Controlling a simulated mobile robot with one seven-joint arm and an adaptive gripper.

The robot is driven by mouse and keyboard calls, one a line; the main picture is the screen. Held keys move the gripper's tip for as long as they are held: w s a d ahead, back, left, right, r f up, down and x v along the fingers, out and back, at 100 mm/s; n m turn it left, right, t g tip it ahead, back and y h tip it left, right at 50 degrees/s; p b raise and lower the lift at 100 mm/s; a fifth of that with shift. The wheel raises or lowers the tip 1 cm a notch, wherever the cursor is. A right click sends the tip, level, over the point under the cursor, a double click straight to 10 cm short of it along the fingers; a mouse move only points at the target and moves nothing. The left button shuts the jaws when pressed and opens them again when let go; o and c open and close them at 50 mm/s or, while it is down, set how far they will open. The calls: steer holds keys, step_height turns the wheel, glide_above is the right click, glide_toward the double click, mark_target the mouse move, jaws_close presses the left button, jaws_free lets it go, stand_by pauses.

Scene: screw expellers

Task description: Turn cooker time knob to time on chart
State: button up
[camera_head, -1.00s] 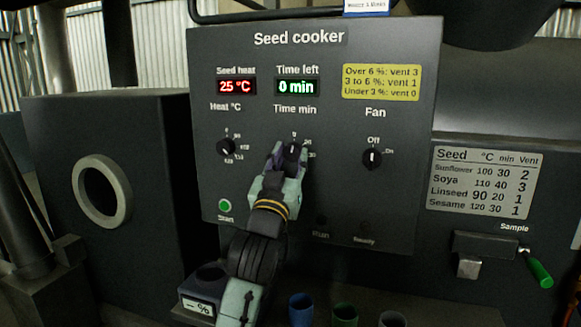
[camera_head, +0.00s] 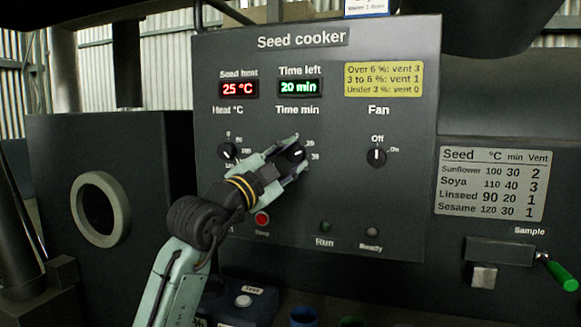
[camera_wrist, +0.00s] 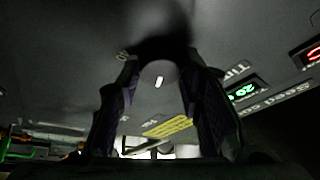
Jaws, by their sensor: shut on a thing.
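The Seed cooker panel (camera_head: 340,205) faces me. My gripper (camera_head: 288,160) is shut on the Time min knob (camera_head: 297,153), reaching in from the lower left and hiding part of it and its scale. In the wrist view the knob (camera_wrist: 158,73) sits between the two dark fingers, with a white mark on its face. The green Time left display (camera_head: 299,87) reads 20 min. The chart (camera_head: 492,184) at the right lists Sunflower 30, Soya 40, Linseed 20 and Sesame 30 min.
The Heat knob (camera_head: 228,151) is left of my gripper, its scale partly covered by it. The Fan knob (camera_head: 376,157), pointing to Off, is at the right with clear panel between. A red Stop button (camera_head: 262,218) lies below my wrist. Seed heat (camera_head: 238,89) reads 25 °C.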

steer(key=m+g, duration=0.1)
steer(key=m, duration=0.1)
steer(key=m+g, duration=0.1)
steer(key=m, duration=0.1)
steer(key=shift+r+h, duration=0.2)
steer(key=shift+h, duration=0.1)
steer(key=m+p, duration=0.1)
steer(key=m, duration=0.1)
steer(key=m+g+p, duration=0.1)
steer(key=m, duration=0.2)
steer(key=shift+a+r+g+y, duration=0.1)
steer(key=shift+r+g+y, duration=0.1)
steer(key=shift+g+y, duration=0.15)
steer(key=m+p, duration=0.1)
steer(key=m, duration=0.1)
steer(key=m+g+y, duration=0.1)
steer(key=m, duration=0.1)
steer(key=shift+r+y+p, duration=0.15)
steer(key=shift+y+p, duration=0.1)
steer(key=shift+p, duration=0.15)
steer(key=shift+m+g+y+p, duration=0.25)
steer(key=shift+m+y+p, duration=0.6)
steer(key=shift+m, duration=0.65)
steer(key=o, duration=1.2)
steer(key=shift+c, duration=0.2)
